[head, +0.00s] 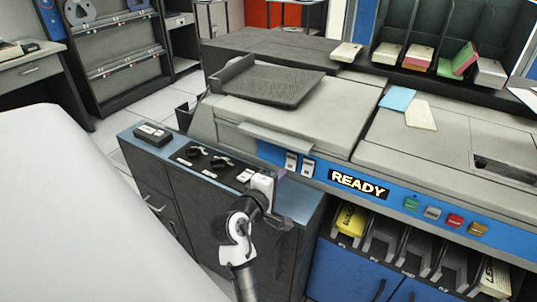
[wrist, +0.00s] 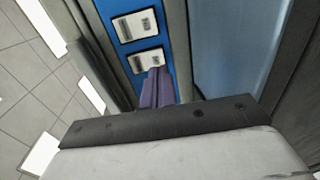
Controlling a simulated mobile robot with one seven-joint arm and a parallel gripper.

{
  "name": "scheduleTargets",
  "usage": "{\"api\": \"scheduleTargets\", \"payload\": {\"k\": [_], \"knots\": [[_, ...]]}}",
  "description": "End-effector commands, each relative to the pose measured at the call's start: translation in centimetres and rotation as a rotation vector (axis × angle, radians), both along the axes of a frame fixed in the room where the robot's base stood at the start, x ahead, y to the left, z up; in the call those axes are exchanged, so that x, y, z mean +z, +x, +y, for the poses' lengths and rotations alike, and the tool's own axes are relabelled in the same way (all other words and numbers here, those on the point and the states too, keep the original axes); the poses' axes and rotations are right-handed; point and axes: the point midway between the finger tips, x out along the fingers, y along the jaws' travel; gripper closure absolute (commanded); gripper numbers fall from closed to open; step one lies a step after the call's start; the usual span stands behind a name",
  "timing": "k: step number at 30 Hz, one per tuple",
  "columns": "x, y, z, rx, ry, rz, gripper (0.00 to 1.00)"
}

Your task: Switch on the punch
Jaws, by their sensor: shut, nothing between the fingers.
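The punch (head: 290,115) is a large grey machine with a blue front panel (head: 400,205) and a lit-looking READY sign (head: 358,184). Left of the sign are two white switch plates, the left one (head: 291,161) and the right one (head: 308,167). In the wrist view both plates show on blue, the upper one (wrist: 135,25) and the lower one (wrist: 146,61). My gripper (head: 283,174) is shut and empty just below the plates. Its purple fingers (wrist: 157,78) overlap the lower plate's edge in the wrist view; I cannot tell whether they touch it.
Green (head: 411,204), white (head: 433,212), red (head: 455,220) and orange (head: 478,229) buttons line the panel's right. A low cabinet (head: 150,165) with knobs stands left of my arm. Card trays (head: 380,238) sit below the panel. Cards (head: 397,99) lie on top.

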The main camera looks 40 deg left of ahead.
Motion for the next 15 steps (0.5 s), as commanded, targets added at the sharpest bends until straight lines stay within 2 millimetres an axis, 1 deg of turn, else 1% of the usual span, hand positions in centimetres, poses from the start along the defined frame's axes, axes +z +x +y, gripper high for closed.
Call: {"api": "scheduleTargets", "payload": {"k": [1,3,6,9,15], "knots": [[0.0,0.7,0.2,-0.001,0.000,0.000,1.00],[-0.1,1.5,0.4,-0.001,0.000,0.001,1.00],[-0.3,2.2,0.6,0.001,0.000,0.000,1.00],[-0.4,2.6,0.6,0.000,0.000,0.000,1.00],[-0.4,2.6,0.6,0.000,0.000,0.000,1.00]]}}
